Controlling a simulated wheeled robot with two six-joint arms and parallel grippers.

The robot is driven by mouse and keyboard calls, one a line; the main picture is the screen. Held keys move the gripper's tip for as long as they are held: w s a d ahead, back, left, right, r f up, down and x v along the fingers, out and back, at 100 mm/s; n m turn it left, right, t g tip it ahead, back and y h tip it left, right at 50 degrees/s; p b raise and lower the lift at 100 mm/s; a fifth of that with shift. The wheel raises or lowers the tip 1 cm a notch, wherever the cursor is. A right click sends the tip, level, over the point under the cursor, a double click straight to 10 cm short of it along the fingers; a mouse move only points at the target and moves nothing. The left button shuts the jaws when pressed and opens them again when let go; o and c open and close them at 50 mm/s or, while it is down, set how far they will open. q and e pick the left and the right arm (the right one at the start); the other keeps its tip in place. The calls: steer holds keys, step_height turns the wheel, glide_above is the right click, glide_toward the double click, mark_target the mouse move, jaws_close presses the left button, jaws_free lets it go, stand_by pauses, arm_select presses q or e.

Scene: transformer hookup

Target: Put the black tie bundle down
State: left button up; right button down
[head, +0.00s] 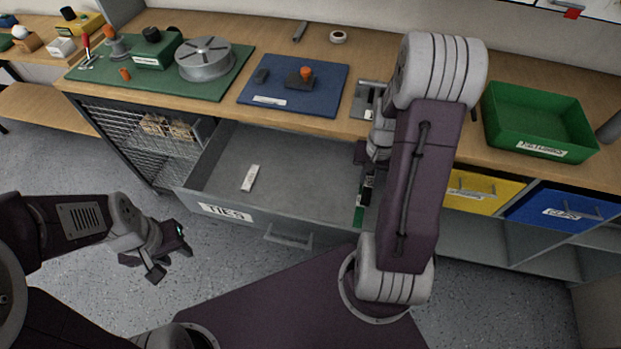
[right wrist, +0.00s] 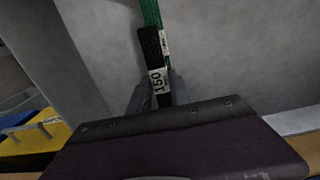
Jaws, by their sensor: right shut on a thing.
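The black tie bundle (right wrist: 150,45) carries a white label reading 150. My right gripper (right wrist: 157,88) is shut on it, with a finger on each side of the label. In the head view the bundle (head: 367,190) hangs at the right end of the open TIES drawer (head: 190,192), partly hidden by my right arm. A green tie bundle (right wrist: 152,12) shows right beside the black one, also in the head view (head: 359,217); I cannot tell whether they touch. A white tie bundle (head: 250,178) lies in the drawer's left part. My left gripper (head: 170,258) is open and empty above the floor.
The middle of the drawer floor is bare. On the bench above are a green mat (head: 220,88) with a metal reel, a blue mat (head: 325,95), and a green bin (head: 540,112). Yellow (head: 480,190) and blue (head: 555,210) drawers are at the right.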

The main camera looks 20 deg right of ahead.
glide_above(310, 180)
steer(key=shift+s+d, duration=0.1)
steer(key=shift+d, duration=0.25)
steer(key=f, duration=0.1)
steer(key=f+b, duration=0.1)
steer(key=f, duration=0.1)
steer(key=shift+a+f+b, duration=0.2)
steer(key=shift+a+b, duration=0.1)
steer(key=shift+a, duration=0.1)
steer(key=shift+w+f, duration=0.15)
steer(key=shift+w, duration=0.1)
steer(key=c, duration=1.2)
jaws_free()
steer(key=shift+f, duration=0.1)
